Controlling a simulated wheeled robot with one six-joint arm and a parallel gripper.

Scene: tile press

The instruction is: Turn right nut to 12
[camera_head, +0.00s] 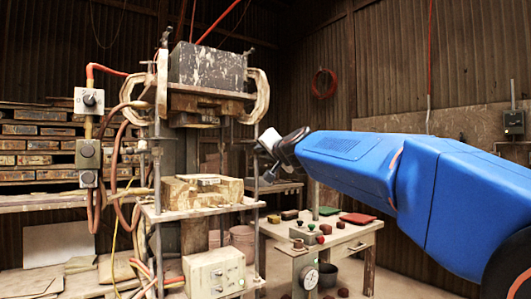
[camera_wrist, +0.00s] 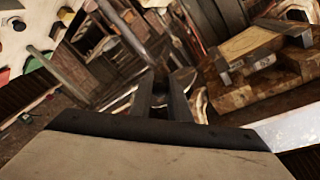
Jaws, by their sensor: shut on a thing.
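The tile press (camera_head: 207,80) stands left of centre in the head view, with a heavy speckled block on top and upright rods at its sides. My gripper (camera_head: 262,150) reaches in from the right to the press's right rod. In the wrist view its two dark fingers (camera_wrist: 160,80) are close together and shut on a small dark thing at their tips, which appears to be the right nut. The fingers mostly hide the nut, and its mark or number cannot be read. A wooden mould (camera_wrist: 257,45) lies on the press bed to the right in the wrist view.
The control box (camera_head: 214,272) sits on the press's lower shelf. A table (camera_head: 345,238) to the right bears red and green pieces and several small blocks. Hoses and switch boxes (camera_head: 88,101) hang on the left. Stacked boards fill the left back.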

